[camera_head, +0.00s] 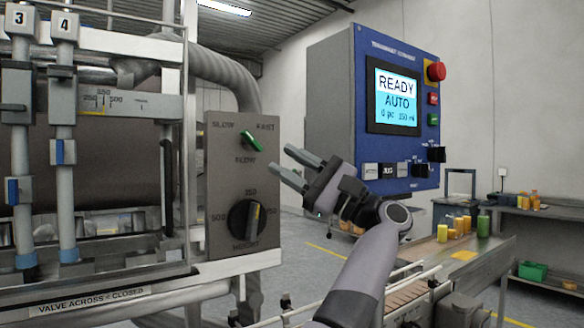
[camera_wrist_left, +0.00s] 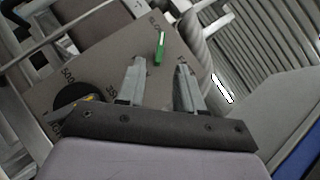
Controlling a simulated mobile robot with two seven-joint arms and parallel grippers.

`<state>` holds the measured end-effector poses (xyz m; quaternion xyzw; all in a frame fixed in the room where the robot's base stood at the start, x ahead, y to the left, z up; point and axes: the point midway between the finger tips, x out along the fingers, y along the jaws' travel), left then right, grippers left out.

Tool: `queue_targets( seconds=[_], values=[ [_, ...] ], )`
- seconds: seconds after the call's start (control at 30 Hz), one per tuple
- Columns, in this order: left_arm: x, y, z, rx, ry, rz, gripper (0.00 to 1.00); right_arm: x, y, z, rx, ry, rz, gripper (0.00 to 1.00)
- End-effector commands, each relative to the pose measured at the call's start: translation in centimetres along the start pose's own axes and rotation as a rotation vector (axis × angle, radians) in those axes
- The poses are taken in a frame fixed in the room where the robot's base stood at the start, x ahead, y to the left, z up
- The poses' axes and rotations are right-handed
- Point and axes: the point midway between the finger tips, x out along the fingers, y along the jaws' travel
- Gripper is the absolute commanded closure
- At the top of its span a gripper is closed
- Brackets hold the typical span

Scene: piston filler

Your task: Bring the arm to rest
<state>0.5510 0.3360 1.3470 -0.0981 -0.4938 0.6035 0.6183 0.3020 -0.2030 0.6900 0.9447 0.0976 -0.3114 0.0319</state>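My left gripper (camera_head: 281,160) is raised in front of the grey knob panel (camera_head: 225,180), to the right of its green lever knob (camera_head: 252,143). Its two fingers point left and stand apart with nothing between them. In the left wrist view the fingers (camera_wrist_left: 159,62) are also apart and empty, with the green knob (camera_wrist_left: 160,47) seen beyond and between them. A gap seems to lie between the fingertips and the knob. The black dial (camera_head: 248,218) is lower on the panel, its pointer near 350. My right gripper is not in view.
A blue control box (camera_head: 330,100) stands behind my arm, its screen (camera_head: 397,100) reading READY AUTO. The filler's valve columns (camera_head: 62,150) stand at left. A conveyor (camera_head: 405,292) runs below, and several bottles (camera_head: 483,225) stand on a table at right.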

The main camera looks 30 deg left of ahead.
Motion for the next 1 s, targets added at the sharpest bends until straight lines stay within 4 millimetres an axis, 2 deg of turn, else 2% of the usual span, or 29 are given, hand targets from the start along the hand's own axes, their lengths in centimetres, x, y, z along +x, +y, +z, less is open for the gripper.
queue_targets(
  seconds=[0.57,0.67,0.77,1.0],
  values=[
    [-0.2,0.1,-0.3,0.014,-0.001,-0.012,0.64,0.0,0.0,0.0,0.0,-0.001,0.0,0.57],
    [-0.8,0.5,-1.4,0.079,-0.01,-0.066,0.64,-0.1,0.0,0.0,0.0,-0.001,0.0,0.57],
    [-2.3,1.4,-3.5,0.211,-0.034,-0.176,0.64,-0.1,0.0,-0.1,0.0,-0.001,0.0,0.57],
    [-8.1,4.7,-8.9,0.63,-0.151,-0.535,0.64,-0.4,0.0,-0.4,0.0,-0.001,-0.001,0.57]
  ],
)
